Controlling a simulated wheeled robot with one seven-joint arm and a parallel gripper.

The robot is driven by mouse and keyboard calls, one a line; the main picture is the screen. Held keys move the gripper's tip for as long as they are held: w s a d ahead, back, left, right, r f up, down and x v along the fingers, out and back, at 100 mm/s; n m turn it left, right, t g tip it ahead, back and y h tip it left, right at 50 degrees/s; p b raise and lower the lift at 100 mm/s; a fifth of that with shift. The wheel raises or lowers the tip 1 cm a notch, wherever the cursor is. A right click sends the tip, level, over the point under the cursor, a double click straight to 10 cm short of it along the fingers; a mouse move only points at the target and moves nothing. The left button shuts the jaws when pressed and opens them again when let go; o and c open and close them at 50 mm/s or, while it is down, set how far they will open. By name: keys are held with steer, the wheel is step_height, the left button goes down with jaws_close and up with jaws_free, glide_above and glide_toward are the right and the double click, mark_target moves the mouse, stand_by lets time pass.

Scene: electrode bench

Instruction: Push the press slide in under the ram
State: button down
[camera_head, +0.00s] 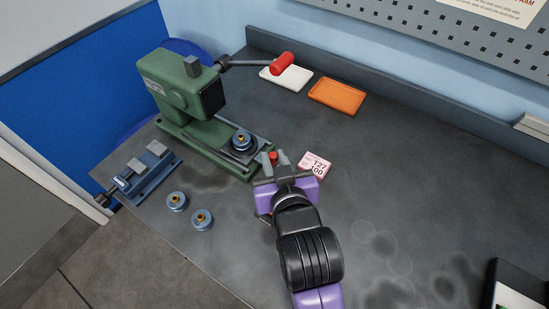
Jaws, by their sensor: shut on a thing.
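The green press (186,95) stands at the back left of the bench, with its ram head over the rear of its green base. The dark press slide (239,157) sits out at the front end of the base, clear of the head. A blue round holder with a brass centre (241,140) rests on the slide. My gripper (273,160) is at the slide's front end, shut on the small red knob (272,155) there. The fingers partly hide the knob and its link to the slide. The lever's red grip (282,63) is at the upper right of the press.
A white tray (297,82) and an orange tray (338,96) lie behind. A pink label card (316,164) lies right of my gripper. A blue vise (146,174) and two blue round holders (176,201) (202,219) are at left. The bench's right side is mostly clear.

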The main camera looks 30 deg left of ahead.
mark_target(235, 138)
steer(key=shift+a, duration=0.1)
stand_by(0.3)
steer(key=a, duration=0.9)
steer(key=shift+w+a, duration=0.35)
steer(key=shift+w, duration=0.05)
steer(key=shift+a, duration=0.25)
steer(key=c, duration=1.3)
jaws_free()
steer(key=shift+a, duration=0.1)
